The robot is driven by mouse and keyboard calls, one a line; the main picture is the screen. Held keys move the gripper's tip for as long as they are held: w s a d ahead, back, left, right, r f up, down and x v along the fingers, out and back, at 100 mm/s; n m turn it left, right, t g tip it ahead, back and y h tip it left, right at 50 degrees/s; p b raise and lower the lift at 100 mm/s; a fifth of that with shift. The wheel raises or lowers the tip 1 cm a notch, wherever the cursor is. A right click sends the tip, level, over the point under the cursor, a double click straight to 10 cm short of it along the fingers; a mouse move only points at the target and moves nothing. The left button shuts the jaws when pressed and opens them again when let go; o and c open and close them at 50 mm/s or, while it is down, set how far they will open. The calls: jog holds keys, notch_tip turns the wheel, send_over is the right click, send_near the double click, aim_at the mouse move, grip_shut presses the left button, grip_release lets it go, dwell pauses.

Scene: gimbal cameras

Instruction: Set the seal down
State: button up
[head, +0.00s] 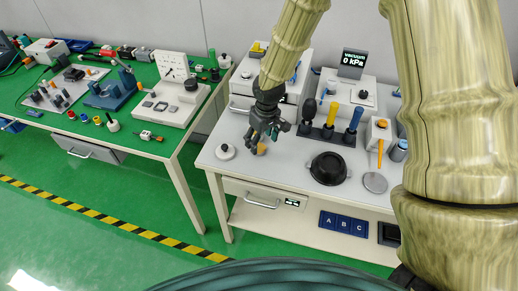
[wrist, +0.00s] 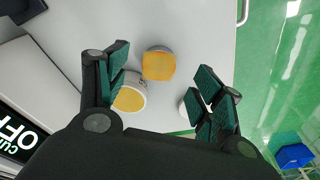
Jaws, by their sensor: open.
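My gripper (head: 266,130) is open over the left part of the white bench. In the wrist view its teal-padded fingers (wrist: 168,98) stand wide apart. An orange-topped round piece (wrist: 158,64), which may be the seal, sits just beyond the fingertips and shows as a small orange spot in the head view (head: 261,149). A white cup-like piece with a yellow-orange top (wrist: 130,99) is beside it, partly behind the left finger. I cannot tell for certain which one is the seal. Neither looks gripped.
A white knobbed lid (head: 225,152) lies left of my gripper. A black bowl (head: 328,169), a tool rack (head: 325,134) and a round flat tool (head: 375,183) stand to the right. The bench's front edge is close.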

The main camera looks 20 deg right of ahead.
aim_at(259, 148)
jog(key=shift+w+a+f+p, duration=0.1)
jog(key=shift+w+f+p, duration=0.15)
jog(key=shift+f, duration=0.4)
jog(key=shift+w+a+f+p, duration=0.1)
jog(key=shift+w+f+p, duration=0.1)
jog(key=shift+f, duration=1.25)
jog(key=c, duration=1.4)
jog(key=shift+o, duration=0.2)
jog(key=shift+r, duration=0.1)
